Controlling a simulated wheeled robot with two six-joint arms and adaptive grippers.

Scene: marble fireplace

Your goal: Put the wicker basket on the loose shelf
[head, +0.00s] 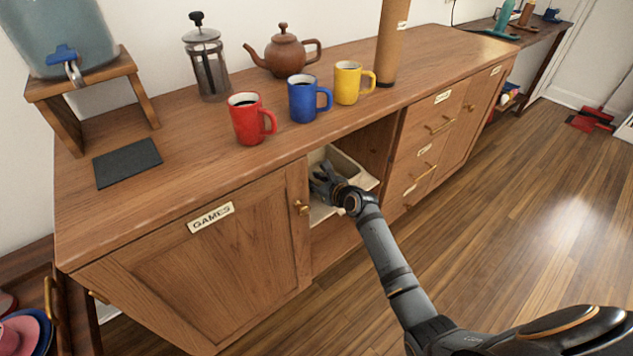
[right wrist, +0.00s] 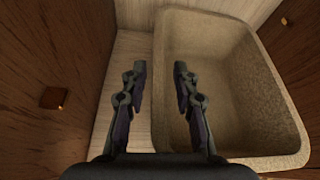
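The beige, round-cornered wicker basket (right wrist: 285,105) is in the open cabinet compartment; it also shows in the head view (head: 352,172), partly hidden by my right gripper. A pale wooden board, apparently the loose shelf (right wrist: 133,48), shows beside and under the basket in the right wrist view. My right gripper (right wrist: 160,68) is open, its fingers apart on either side of the basket's left wall. In the head view the right gripper (head: 322,178) reaches into the compartment. I cannot tell whether a finger touches the basket. My left gripper is not in view.
Dark wooden compartment walls stand close on both sides. The games door (head: 215,250) is left of the opening, drawers (head: 428,140) right. Red (head: 246,120), blue (head: 302,100) and yellow (head: 347,84) mugs stand on the countertop above. The floor in front is clear.

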